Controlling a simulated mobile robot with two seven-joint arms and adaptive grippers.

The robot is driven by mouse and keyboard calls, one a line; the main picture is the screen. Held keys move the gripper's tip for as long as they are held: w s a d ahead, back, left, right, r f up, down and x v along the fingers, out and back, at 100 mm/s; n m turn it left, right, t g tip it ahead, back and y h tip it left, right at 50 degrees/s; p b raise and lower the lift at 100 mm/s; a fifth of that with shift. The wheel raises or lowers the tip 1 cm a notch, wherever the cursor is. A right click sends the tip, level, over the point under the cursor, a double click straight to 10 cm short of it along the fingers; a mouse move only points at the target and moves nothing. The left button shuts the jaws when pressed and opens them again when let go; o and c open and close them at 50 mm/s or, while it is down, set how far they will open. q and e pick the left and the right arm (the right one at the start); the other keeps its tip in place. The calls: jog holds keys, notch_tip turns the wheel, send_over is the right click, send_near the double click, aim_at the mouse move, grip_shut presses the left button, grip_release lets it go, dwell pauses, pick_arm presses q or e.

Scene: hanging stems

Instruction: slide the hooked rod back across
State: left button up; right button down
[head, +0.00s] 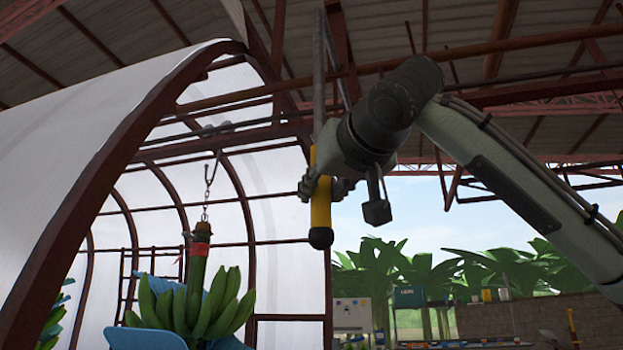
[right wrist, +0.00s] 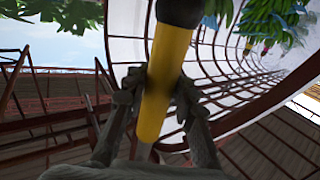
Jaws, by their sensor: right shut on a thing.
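The hooked rod has a yellow grip with a black end cap (head: 320,238) and a grey shaft that rises upright out of the top of the head view. Its hooked end is not visible. My right gripper (head: 319,187) is shut on the yellow grip above the black cap. In the right wrist view the fingers (right wrist: 152,96) lie on both sides of the yellow grip (right wrist: 165,75). My left gripper is not in view.
A green banana stem (head: 197,300) hangs by a hook and chain (head: 207,185) from an overhead rail, left of the rod. A curved frame with white sheeting (head: 100,120) stands at the left. Dark red roof beams cross overhead. Open space shows below the rod.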

jog(key=shift+w+d, duration=0.25)
jog(key=shift+w, duration=0.3)
jog(key=shift+w+d, duration=0.2)
jog(key=shift+w, duration=0.3)
jog(key=shift+s+r, duration=0.1)
jog(key=c, duration=1.2)
grip_release()
jog(key=shift+a, duration=0.1)
jog(key=v, duration=1.2)
